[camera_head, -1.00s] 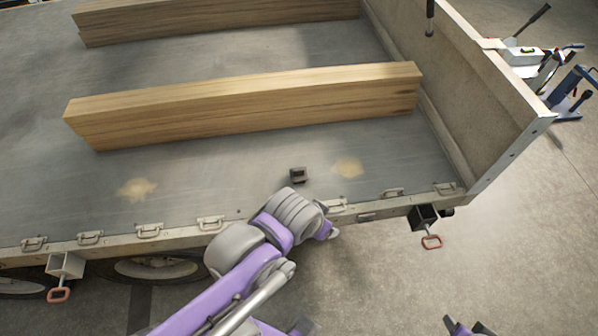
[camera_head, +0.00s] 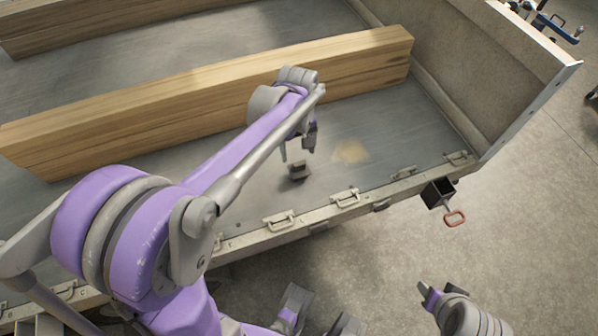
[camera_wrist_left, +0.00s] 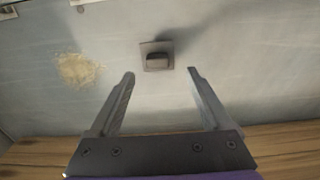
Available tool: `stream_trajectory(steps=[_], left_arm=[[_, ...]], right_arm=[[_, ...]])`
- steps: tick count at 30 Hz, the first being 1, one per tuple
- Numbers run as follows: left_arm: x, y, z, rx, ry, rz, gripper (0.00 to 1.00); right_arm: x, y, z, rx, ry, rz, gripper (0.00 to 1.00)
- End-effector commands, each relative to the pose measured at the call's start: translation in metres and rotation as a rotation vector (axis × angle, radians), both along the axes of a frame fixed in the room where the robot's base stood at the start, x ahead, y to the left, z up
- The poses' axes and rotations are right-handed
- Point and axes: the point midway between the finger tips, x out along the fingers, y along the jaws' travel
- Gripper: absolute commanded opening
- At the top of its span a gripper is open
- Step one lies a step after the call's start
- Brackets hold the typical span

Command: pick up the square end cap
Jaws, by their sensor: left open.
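The square end cap (camera_head: 299,171) is a small dark piece lying on the grey trailer bed, near the side edge. In the left wrist view the end cap (camera_wrist_left: 157,56) shows a flat square plate with a raised block on it. My left gripper (camera_head: 299,144) is open, pointing down just above and behind the cap. In the wrist view the two fingers (camera_wrist_left: 161,73) are apart and empty, with the cap just beyond the tips, roughly centred between them.
A long timber beam (camera_head: 200,98) lies just behind the cap and close to my left wrist. The bed's side rail (camera_head: 330,212) with metal loops runs in front. The end wall (camera_head: 480,65) stands at right. A pale stain (camera_head: 350,152) marks open bed beside the cap.

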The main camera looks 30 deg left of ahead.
Motion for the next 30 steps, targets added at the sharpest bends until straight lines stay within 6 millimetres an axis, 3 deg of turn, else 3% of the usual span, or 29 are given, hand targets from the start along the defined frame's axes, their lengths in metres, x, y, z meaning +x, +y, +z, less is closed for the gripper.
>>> stream_trajectory(steps=[8,16,26,30], left_arm=[[0.001,0.0,-0.026,0.0,-0.001,-0.002,0.82],[0.004,-0.001,-0.065,0.0,-0.001,-0.003,0.82],[0.004,-0.001,-0.071,0.0,-0.001,-0.003,0.82],[0.004,-0.001,-0.071,0.0,-0.001,-0.003,0.57]], right_arm=[[0.0,0.0,-0.005,0.0,0.002,0.0,0.5],[-0.001,0.0,-0.013,0.0,0.004,0.0,0.5],[-0.001,0.0,-0.013,0.0,0.004,0.0,0.5],[-0.001,0.0,-0.013,0.0,0.004,0.0,0.5]])
